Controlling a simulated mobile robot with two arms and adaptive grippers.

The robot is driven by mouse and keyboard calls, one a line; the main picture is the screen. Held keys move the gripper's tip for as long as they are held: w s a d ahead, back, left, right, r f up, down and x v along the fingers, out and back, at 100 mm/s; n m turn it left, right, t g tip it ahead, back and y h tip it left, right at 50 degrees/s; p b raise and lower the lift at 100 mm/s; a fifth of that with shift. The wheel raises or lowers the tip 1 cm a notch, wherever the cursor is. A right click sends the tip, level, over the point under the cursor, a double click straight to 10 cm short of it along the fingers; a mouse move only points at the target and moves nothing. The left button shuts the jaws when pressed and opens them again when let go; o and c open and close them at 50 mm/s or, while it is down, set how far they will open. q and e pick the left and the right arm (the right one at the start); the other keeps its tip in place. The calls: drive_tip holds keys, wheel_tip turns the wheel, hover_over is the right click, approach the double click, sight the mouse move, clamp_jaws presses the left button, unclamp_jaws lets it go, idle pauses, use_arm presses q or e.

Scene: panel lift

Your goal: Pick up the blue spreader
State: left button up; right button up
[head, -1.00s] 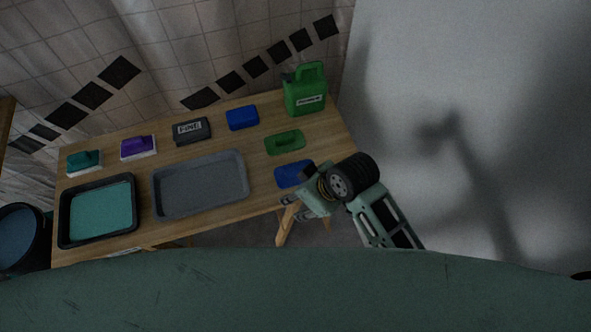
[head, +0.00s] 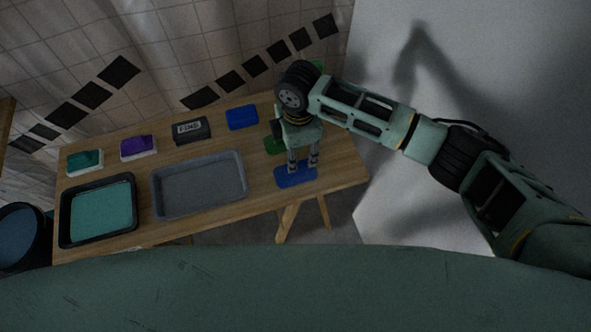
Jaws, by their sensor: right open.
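A flat blue piece, which looks like the blue spreader (head: 296,179), lies on the wooden table near its front right edge. My right gripper (head: 303,165) points down over it with its two fingers apart and nothing between them. The fingertips overlap the far part of the blue piece in the head view. I cannot tell whether they touch it. My left gripper is not in view.
Behind my right gripper, a green float (head: 272,146) is partly hidden. A blue block (head: 242,118), a dark labelled block (head: 191,130), a purple brush (head: 138,147) and a teal brush (head: 85,161) stand along the back. A grey tray (head: 246,180) and a black-rimmed tray (head: 134,205) lie in front.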

sight(298, 167)
drive_tip(key=f, duration=0.4)
drive_tip(key=f+p, duration=0.1)
drive_tip(key=f, duration=0.2)
drive_tip(key=shift+s, duration=0.25)
drive_tip(key=shift+c, duration=0.6)
clamp_jaws()
